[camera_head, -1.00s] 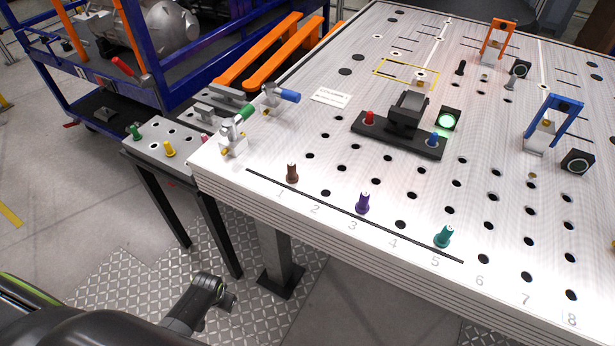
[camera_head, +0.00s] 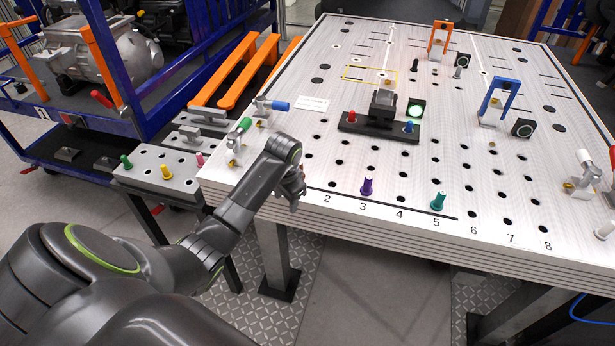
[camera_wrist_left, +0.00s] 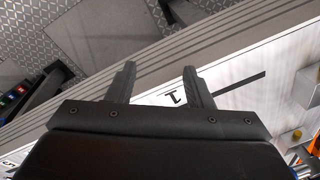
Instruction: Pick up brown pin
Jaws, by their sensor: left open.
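The brown pin does not show in either view now; in the head view my left arm covers the part of the table near number 1 where it stood. My left gripper (camera_head: 293,196) is over the front left edge of the perforated table (camera_head: 330,245). In the left wrist view my left gripper (camera_wrist_left: 160,68) is open, with two dark fingers spread apart and nothing between them but the table edge and floor. The number 1 marking shows close to the right finger. My right gripper is not in view.
A purple pin (camera_head: 367,187) and a teal pin (camera_head: 438,202) stand along the front row, right of my left gripper. Toggle clamps (camera_head: 245,130) stand at the left corner. A black fixture (camera_head: 380,122) sits mid-table. A side stand (camera_head: 150,183) with coloured pins is at left.

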